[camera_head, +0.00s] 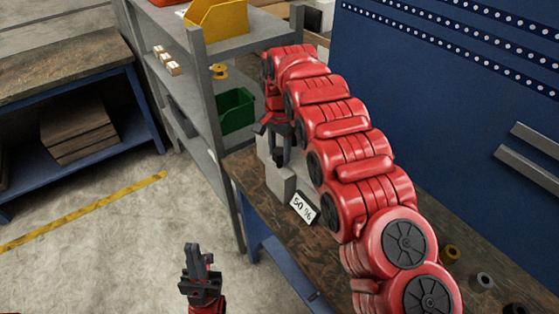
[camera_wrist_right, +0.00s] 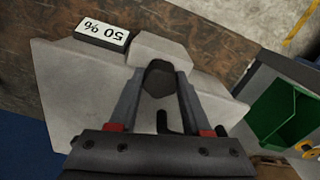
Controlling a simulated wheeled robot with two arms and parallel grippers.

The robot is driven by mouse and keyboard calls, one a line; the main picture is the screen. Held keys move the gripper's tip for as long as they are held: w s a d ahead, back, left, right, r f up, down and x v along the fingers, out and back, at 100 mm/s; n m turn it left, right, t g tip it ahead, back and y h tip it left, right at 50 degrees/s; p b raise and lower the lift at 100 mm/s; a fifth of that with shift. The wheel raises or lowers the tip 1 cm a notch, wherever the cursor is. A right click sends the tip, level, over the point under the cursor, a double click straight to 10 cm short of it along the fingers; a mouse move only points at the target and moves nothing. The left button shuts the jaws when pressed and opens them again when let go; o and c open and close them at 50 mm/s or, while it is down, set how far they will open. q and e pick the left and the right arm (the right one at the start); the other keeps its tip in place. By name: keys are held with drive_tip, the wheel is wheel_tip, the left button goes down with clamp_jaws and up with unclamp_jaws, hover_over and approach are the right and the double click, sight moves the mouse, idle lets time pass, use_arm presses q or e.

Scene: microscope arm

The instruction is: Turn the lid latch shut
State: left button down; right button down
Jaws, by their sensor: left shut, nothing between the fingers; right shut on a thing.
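A pale grey block-shaped fixture (camera_head: 281,183) stands on the workbench, partly hidden by my right arm; in the right wrist view its flat grey surface (camera_wrist_right: 70,85) spreads behind the fingers. A dark rounded knob, apparently the lid latch (camera_wrist_right: 159,76), sits between my right fingertips. My right gripper (camera_head: 279,158) is shut on this knob, with one finger on each side in the right wrist view (camera_wrist_right: 159,90). How far the latch is turned I cannot tell. My left gripper (camera_head: 198,248) is shut and empty, over the floor in front of the bench.
A white "50 %" sign (camera_head: 303,207) stands beside the fixture. The dark wooden bench top (camera_head: 322,250) carries several small rings and cylinders at right. A shelf rack holds a green bin (camera_head: 236,111) and a yellow bin (camera_head: 217,19). A blue perforated panel (camera_head: 450,90) rises behind.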

sight(279, 151)
drive_tip(key=n+b, duration=0.2)
drive_tip(key=shift+f+n, duration=0.2)
drive_tip(key=shift+n, duration=0.2)
drive_tip(key=shift+r+n+b, duration=0.2)
drive_tip(key=shift+n+b, duration=0.5)
drive_tip(key=shift+n, duration=0.9)
drive_tip(key=shift+c, duration=1.8)
unclamp_jaws()
wheel_tip(279, 151, up, 18)
drive_tip(key=p, duration=1.6)
drive_tip(key=shift+f, duration=0.25)
drive_tip(key=shift+s+f, duration=0.1)
drive_tip(key=shift+f, duration=0.05)
